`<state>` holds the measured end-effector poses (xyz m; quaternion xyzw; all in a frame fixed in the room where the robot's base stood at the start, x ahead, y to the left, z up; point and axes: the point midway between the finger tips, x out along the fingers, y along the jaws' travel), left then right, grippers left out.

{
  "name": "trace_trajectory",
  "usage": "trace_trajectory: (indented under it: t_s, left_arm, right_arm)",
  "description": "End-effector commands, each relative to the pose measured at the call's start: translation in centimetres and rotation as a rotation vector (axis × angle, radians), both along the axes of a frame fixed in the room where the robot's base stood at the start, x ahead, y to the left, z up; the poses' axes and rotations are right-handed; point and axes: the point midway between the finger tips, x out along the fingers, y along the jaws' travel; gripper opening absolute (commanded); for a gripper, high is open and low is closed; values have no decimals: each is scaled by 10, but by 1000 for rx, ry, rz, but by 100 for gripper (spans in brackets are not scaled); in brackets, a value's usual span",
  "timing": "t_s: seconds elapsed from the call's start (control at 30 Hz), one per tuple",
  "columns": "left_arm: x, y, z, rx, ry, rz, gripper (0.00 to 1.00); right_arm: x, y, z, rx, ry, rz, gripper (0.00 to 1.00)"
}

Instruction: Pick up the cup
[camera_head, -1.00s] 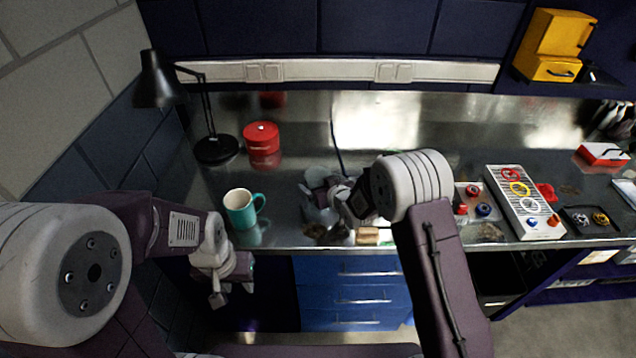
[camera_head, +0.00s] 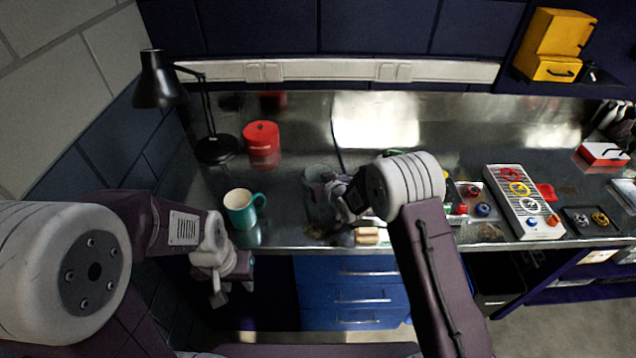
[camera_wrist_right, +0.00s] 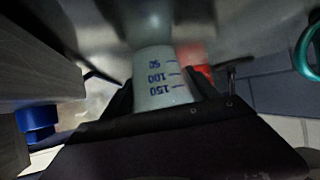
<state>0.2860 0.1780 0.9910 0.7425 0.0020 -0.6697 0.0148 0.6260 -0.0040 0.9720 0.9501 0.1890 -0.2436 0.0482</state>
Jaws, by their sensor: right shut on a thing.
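A pale, translucent measuring cup (camera_head: 316,193) stands near the middle of the bench in the head view. The right wrist view shows this cup (camera_wrist_right: 160,72) with blue marks 50, 100 and 150, which look upside down there. My right gripper (camera_head: 335,193) is at its right side, shut on it; its dark fingers (camera_wrist_right: 160,98) flank the cup in the wrist view. I cannot tell whether the cup's base touches the bench. A teal mug (camera_head: 241,210) with a pale inside stands to the left. My left gripper (camera_head: 219,288) hangs by the bench's front edge, its jaws unclear.
A black desk lamp (camera_head: 207,147) and a red canister (camera_head: 262,141) stand at the back left. Small items, including a tan block (camera_head: 367,236), lie by the front edge. A tray of coloured rings (camera_head: 521,203) is at right. The metal bench is bare between mug and canister.

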Motion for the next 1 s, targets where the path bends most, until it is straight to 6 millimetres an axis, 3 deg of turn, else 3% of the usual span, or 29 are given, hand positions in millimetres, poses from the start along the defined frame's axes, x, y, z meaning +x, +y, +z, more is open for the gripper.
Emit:
trace_trajectory:
  t_s: [0.2,0.4,0.53,0.7,1.0]
  left_arm:
    - [0,0,-6,0,0,0,36]
    - [0,0,-1,0,0,0,36]
    - [0,0,14,0,0,0,36]
    - [0,0,25,0,0,0,36]
    - [0,0,26,0,0,0,36]
  right_arm:
    - [3,-4,38,2,-7,-2,30]
    - [26,-47,66,-1,-6,-6,30]
    - [40,-73,87,-2,-4,-5,30]
    - [53,-95,101,0,-3,-3,30]
    - [57,-103,102,0,-1,-1,30]
